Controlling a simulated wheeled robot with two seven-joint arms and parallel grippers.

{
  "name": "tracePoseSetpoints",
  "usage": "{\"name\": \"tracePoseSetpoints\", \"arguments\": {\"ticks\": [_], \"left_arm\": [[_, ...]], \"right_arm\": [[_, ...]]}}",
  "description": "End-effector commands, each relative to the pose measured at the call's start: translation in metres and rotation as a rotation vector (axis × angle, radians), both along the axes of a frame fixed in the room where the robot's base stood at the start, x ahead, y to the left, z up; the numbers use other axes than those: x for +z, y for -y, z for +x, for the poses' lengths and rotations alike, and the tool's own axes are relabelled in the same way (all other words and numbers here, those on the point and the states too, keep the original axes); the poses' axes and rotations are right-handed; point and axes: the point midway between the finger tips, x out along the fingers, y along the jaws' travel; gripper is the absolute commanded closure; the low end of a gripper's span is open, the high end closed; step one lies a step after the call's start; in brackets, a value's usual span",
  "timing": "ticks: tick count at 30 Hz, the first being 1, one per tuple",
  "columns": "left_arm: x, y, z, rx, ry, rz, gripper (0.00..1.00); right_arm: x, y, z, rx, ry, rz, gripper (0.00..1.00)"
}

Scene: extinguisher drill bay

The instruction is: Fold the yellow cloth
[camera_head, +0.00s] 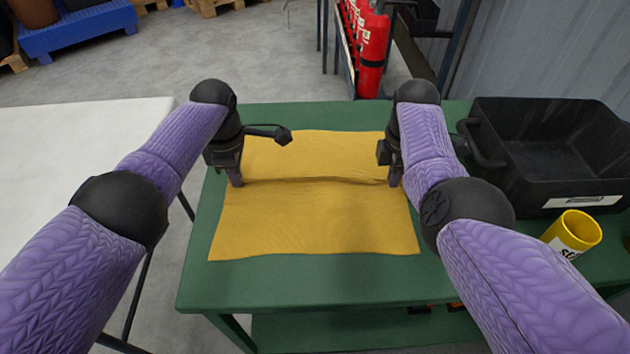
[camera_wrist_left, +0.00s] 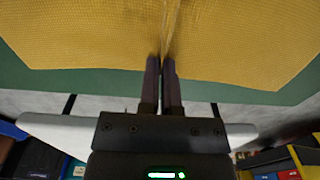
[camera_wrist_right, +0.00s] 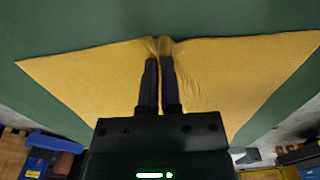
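The yellow cloth (camera_head: 312,222) lies spread on the green table (camera_head: 290,282), with a raised crease running across its middle from side to side. My left gripper (camera_head: 235,182) is at the cloth's left edge, at one end of the crease. In the left wrist view its fingers (camera_wrist_left: 161,62) are close together on a pinched ridge of cloth (camera_wrist_left: 80,35). My right gripper (camera_head: 393,181) is at the right edge, at the other end. In the right wrist view its fingers (camera_wrist_right: 160,62) are shut on a gathered fold of cloth (camera_wrist_right: 215,75).
A white table (camera_head: 60,150) is at the left. Red extinguishers (camera_head: 370,50) stand behind. Green tabletop is bare in front of the cloth.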

Motion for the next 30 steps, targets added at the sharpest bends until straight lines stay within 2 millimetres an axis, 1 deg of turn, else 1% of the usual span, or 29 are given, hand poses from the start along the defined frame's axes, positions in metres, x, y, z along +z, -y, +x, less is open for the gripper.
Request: {"name": "tracePoseSetpoints", "arguments": {"ticks": [8, 11, 14, 21, 22, 24, 30], "left_arm": [[-0.002, 0.000, -0.001, 0.001, -0.004, 0.001, 1.00], [0.000, 0.000, -0.001, 0.001, -0.003, 0.001, 1.00], [0.011, 0.000, -0.001, 0.001, 0.003, 0.001, 1.00], [0.055, 0.000, 0.001, 0.000, 0.026, 0.001, 1.00], [0.059, 0.000, 0.001, 0.000, 0.028, 0.001, 1.00], [0.062, 0.000, 0.001, 0.000, 0.029, 0.001, 1.00], [0.058, 0.000, 0.001, 0.000, 0.028, 0.001, 1.00]], "right_arm": [[-0.002, 0.000, -0.001, 0.000, -0.003, 0.000, 1.00], [0.001, 0.000, -0.001, 0.000, -0.002, 0.000, 1.00], [0.012, 0.000, 0.000, 0.000, 0.004, 0.000, 1.00], [0.056, 0.000, 0.001, 0.000, 0.027, 0.000, 1.00], [0.059, 0.000, 0.001, 0.000, 0.028, 0.000, 1.00], [0.062, 0.000, 0.001, 0.000, 0.030, 0.000, 1.00], [0.058, 0.000, 0.001, 0.000, 0.028, 0.000, 1.00]]}}
